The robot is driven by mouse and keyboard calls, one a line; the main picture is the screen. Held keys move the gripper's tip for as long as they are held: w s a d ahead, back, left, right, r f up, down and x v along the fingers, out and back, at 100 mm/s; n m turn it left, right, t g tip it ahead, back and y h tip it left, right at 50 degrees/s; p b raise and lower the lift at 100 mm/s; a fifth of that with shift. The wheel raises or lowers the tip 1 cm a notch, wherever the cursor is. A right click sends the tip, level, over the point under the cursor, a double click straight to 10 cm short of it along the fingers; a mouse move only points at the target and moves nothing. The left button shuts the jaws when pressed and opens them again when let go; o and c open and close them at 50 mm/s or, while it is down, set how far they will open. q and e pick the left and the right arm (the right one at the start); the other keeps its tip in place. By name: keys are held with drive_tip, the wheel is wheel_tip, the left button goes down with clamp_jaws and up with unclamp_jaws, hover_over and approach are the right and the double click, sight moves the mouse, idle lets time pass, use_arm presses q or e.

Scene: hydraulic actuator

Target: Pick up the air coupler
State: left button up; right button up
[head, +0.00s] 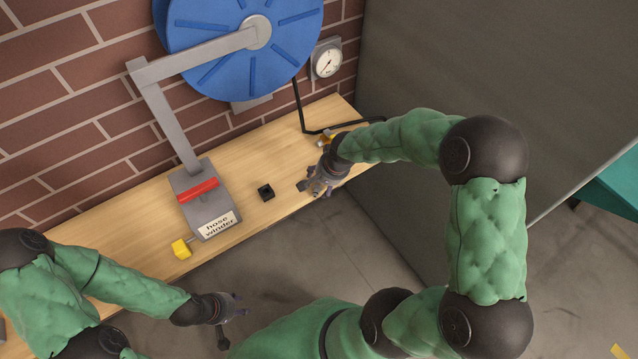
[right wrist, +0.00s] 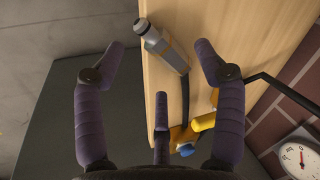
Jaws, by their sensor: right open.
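In the right wrist view, a grey metal cylinder with an orange band (right wrist: 165,48), which looks like the air coupler, lies near the edge of the wooden bench (right wrist: 225,30). A black hose runs from its lower end. My right gripper (right wrist: 159,52) is open, its fingers on either side of the coupler and apart from it, with nothing held. In the head view my right gripper (head: 312,186) hangs over the bench's right front part and the coupler cannot be made out. My left gripper (head: 235,317) looks open and empty, in front of the bench.
A yellow fitting (right wrist: 200,124) sits near the coupler. Behind are a blue reel (head: 240,50), a gauge (head: 327,60) and a brick wall (head: 60,120).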

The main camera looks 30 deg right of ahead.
sight(321, 184)
drive_tip(key=b+x, duration=0.1)
drive_tip(key=x, duration=0.2)
drive_tip(key=shift+d+f, duration=0.15)
drive_tip(key=shift+f, duration=0.25)
clamp_jaws()
drive_tip(key=shift+r, duration=0.15)
drive_tip(key=shift+w+r+p, duration=0.1)
drive_tip(key=shift+r+p, duration=0.2)
drive_tip(key=shift+r, duration=0.25)
wheel_tip(321, 184, up, 2)
drive_tip(key=shift+r+p, duration=0.2)
drive_tip(key=shift+p, duration=0.4)
drive_tip(key=s+a+r+p, duration=0.3)
drive_tip(key=s+a+r, duration=0.4)
drive_tip(key=s+r, duration=0.2)
drive_tip(key=s, duration=0.2)
drive_tip(key=shift+s+a+r, duration=0.2)
drive_tip(key=shift+s+a, duration=0.1)
drive_tip(key=shift+s, duration=0.1)
